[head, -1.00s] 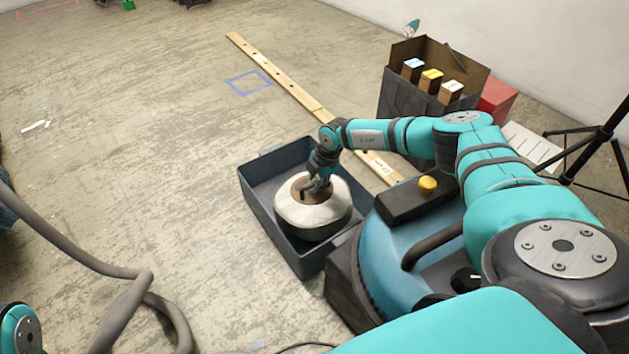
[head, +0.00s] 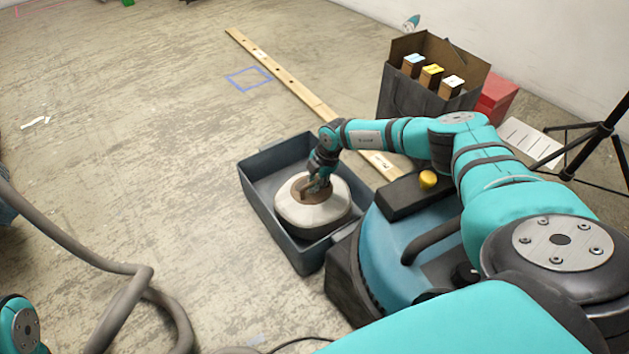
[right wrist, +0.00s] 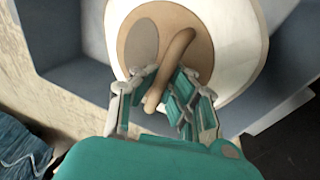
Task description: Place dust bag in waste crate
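The dust bag (head: 312,208) is a squat white bag with a tan round collar and a tan loop handle on top. It sits upright inside the grey waste crate (head: 262,222), towards its near right end. My right gripper (head: 319,184) reaches down onto the collar. In the right wrist view the fingers (right wrist: 166,88) lie close on both sides of the handle (right wrist: 172,62) and appear shut on it. The bag's underside is hidden by the crate wall. My left gripper is out of view; only a piece of my left arm shows at the lower left.
A blue vacuum body (head: 400,245) with a yellow knob stands right of the crate. A grey hose (head: 85,258) lies at left. The left floor is mostly clear.

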